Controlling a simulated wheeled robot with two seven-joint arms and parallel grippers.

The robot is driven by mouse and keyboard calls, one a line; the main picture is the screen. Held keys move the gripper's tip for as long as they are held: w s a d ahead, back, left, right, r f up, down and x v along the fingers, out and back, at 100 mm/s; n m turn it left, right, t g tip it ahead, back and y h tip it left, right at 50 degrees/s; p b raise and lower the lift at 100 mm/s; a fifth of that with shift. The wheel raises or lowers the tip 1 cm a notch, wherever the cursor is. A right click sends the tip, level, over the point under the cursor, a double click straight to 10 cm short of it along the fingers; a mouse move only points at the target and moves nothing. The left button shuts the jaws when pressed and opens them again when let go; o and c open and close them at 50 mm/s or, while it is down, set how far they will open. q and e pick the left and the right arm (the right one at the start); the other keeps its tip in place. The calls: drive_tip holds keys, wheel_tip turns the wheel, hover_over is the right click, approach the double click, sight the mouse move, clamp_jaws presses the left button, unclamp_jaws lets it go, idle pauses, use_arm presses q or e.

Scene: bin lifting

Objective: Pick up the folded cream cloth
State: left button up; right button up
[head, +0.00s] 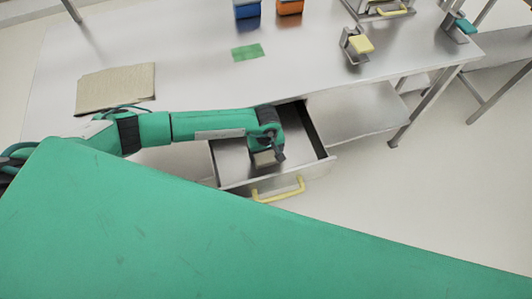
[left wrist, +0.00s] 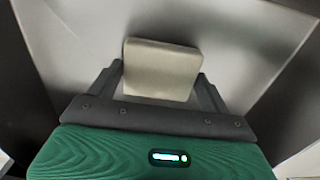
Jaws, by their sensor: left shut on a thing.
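The folded cream cloth (left wrist: 160,70) is a small beige block between the two fingers of my left gripper (left wrist: 158,84) in the left wrist view. The gripper is shut on it. In the head view my left gripper (head: 266,155) reaches down into the open drawer (head: 232,158), and the cream cloth (head: 264,159) shows at its tips. I cannot tell whether the cloth touches the drawer floor. My right gripper is not in view.
The drawer has a yellow handle (head: 279,190) and walls close around the gripper. On the table (head: 190,45) lie a tan mat (head: 116,88) and a green patch (head: 247,52). A blue bin (head: 247,9) and an orange bin (head: 289,7) stand at the back.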

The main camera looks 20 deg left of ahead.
sight(266, 154)
use_arm(q)
wheel_tip(266, 154, up, 20)
drive_tip(key=b, duration=0.4)
drive_tip(key=shift+f, duration=0.15)
